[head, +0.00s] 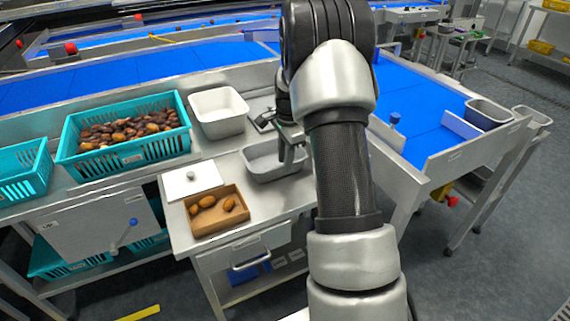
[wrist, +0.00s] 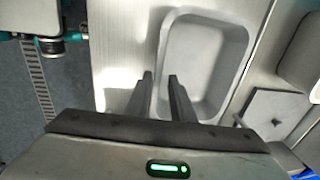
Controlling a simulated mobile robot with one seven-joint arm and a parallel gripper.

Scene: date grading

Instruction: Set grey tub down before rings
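The grey tub (head: 275,176) is a rectangular, empty tub on the steel worktop, and it also fills the middle of the wrist view (wrist: 207,60). My gripper (head: 292,160) is low at the tub's right end in the head view. In the wrist view my gripper's fingers (wrist: 160,76) are apart, with the tub's near side wall between or just under them; I cannot tell whether they touch it. No rings can be made out clearly.
A wooden tray (head: 218,228) with several dates and a white board (head: 190,179) lie left of the tub. A white tub (head: 219,111) and a teal crate (head: 125,158) of dates stand behind. A blue conveyor (head: 415,110) runs at right.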

